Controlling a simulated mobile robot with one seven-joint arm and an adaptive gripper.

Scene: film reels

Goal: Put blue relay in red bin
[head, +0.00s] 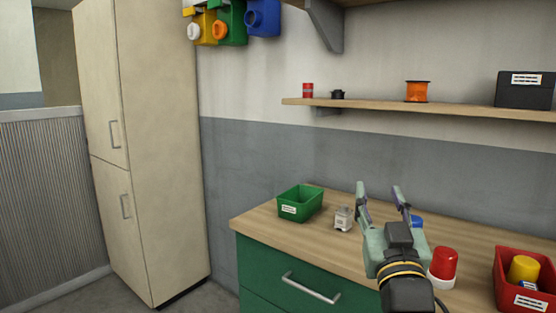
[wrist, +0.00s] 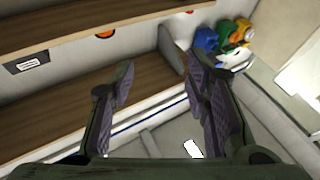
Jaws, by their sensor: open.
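My gripper (head: 380,190) stands above the wooden counter in the head view, fingers pointing up and spread, with nothing between them. In the wrist view my gripper (wrist: 160,75) is also open and empty, facing the wall shelves. A blue object (head: 416,221) is on the counter, partly hidden behind my gripper; I cannot tell whether it is the blue relay. The red bin (head: 508,292) is at the right edge of the counter.
A green bin (head: 299,205) and a small grey-white relay-like block (head: 344,218) are on the counter, left of my gripper. A red cylinder with a white base (head: 442,267) stands between my gripper and the red bin. A shelf (head: 380,105) holds spools and a black box (head: 525,90).

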